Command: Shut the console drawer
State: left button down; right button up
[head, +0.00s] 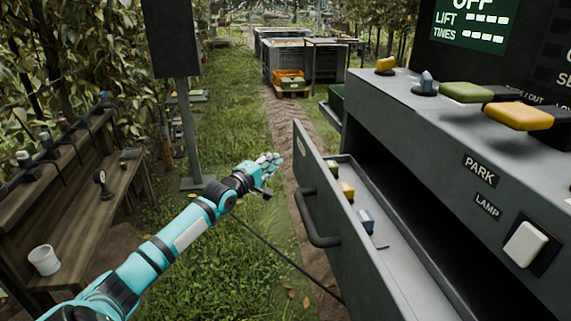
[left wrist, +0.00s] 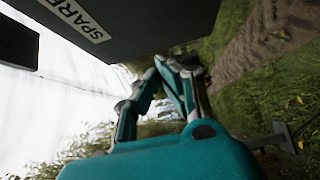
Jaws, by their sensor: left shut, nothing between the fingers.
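The console (head: 420,110) stands at the right in the head view. Its grey drawer (head: 335,215) is pulled out, with a dark bar handle (head: 312,222) on its front. My right gripper is not in view.
A wooden bench (head: 85,205) with a white mug (head: 44,260) stands at the left. A dark panel on a post (head: 185,120) stands beyond my left arm. Grass and a dirt track lie between bench and console. Crates (head: 290,60) stand farther back.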

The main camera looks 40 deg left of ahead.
aim_at(296, 153)
pick_arm(q)
jog(key=shift+w+d, duration=1.3)
jog(key=shift+w, duration=0.1)
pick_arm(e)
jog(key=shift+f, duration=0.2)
pick_arm(q)
jog(key=shift+w+d+r, duration=0.15)
jog(key=shift+w+d, duration=0.25)
jog(key=w+d+p, duration=0.2)
jog(key=w+d, duration=0.1)
jog(key=shift+w+d, duration=0.1)
jog(key=shift+w, duration=0.25)
jog(key=w+d, duration=0.4)
jog(key=shift+w, duration=0.25)
jog(key=w+d, duration=0.3)
jog(key=shift+w, duration=0.35)
jog(key=shift+w+d, duration=0.2)
jog(key=shift+w, duration=0.05)
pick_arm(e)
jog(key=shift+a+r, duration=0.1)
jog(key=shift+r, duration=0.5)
